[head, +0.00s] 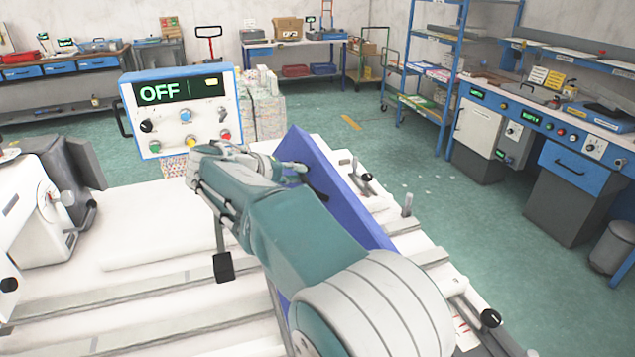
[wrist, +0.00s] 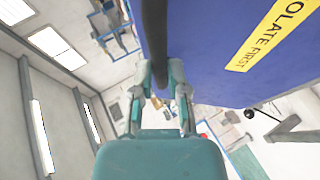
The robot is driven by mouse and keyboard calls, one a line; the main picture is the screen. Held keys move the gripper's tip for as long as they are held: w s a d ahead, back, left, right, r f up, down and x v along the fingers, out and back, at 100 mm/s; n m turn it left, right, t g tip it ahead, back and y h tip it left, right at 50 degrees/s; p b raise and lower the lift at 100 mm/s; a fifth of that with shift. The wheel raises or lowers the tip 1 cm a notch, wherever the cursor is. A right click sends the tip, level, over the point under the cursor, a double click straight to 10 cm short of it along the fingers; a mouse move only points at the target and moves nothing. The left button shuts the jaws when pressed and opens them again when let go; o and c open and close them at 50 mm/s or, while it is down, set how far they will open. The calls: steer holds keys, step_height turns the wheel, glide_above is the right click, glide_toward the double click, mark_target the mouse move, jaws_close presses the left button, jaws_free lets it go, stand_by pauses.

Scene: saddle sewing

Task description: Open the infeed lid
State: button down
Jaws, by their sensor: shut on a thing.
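The infeed lid is a blue-violet panel (head: 345,190) on the white machine, standing steeply raised behind my arm in the head view. A dark bar handle (wrist: 154,40) runs along the lid and down between my fingers. My gripper (wrist: 160,75) is shut on this handle. In the head view my gripper (head: 294,167) is at the lid's upper part, and my arm hides much of the lid's lower face.
A control box (head: 185,108) reading "OFF" stands at the machine's far side. A grey sewing unit (head: 45,200) is at the left. Small posts and knobs (head: 407,205) line the machine's right edge. Green floor is open beyond it, before blue benches (head: 570,160).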

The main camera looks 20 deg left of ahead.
steer(key=s+a+r+n+t+h, duration=0.1)
steer(key=s+a+t+h, duration=0.1)
steer(key=s+a, duration=0.3)
steer(key=shift+a+n+t, duration=0.3)
steer(key=shift+a+t, duration=0.4)
steer(key=shift+a, duration=0.25)
steer(key=shift+s, duration=0.1)
steer(key=c, duration=0.6)
jaws_free()
steer(key=shift+c, duration=0.2)
steer(key=shift+a+r, duration=0.1)
